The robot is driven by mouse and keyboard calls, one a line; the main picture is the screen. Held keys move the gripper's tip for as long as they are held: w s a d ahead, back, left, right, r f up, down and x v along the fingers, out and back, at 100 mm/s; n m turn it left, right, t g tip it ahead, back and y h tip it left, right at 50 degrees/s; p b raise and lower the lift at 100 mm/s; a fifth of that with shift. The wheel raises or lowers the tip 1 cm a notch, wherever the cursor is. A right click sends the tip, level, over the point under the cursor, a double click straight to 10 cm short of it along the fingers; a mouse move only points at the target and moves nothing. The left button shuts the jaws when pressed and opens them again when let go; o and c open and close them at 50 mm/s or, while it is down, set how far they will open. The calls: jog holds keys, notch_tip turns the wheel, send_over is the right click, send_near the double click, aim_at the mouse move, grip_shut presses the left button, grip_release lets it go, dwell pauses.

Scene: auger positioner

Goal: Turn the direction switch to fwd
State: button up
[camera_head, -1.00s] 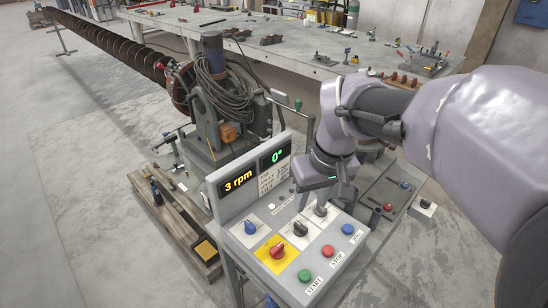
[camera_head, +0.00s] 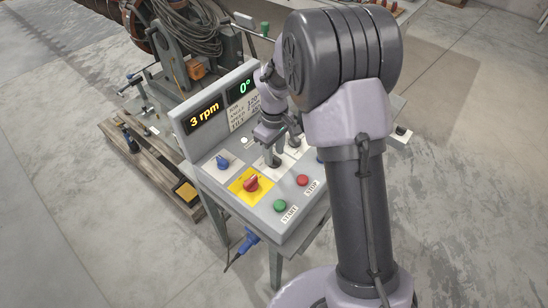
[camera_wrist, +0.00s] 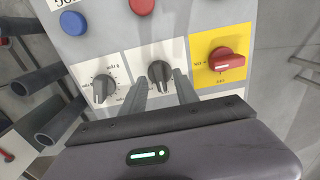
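The panel's middle black knob (camera_wrist: 160,74), on a white plate, appears to be the direction switch; its label is too small to read. My gripper (camera_wrist: 161,80) is open, with one finger on each side of this knob in the wrist view. I cannot tell whether either finger touches it. In the head view my gripper (camera_head: 273,156) points down at the console (camera_head: 228,178) and hides the knob. The knob's pointer direction is unclear.
A red knob on a yellow plate (camera_wrist: 227,58) sits right of the middle knob in the wrist view, and a black dial (camera_wrist: 103,88) left of it. Blue (camera_wrist: 73,23) and red (camera_wrist: 142,5) buttons lie beyond. The display reads 3 rpm (camera_head: 203,117).

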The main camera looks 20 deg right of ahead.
jog(key=shift+f, duration=0.55)
grip_shut()
jog(key=shift+m, duration=0.3)
jog(key=m, duration=0.3)
jog(key=shift+m, duration=2.6)
jog(key=shift+r, duration=0.1)
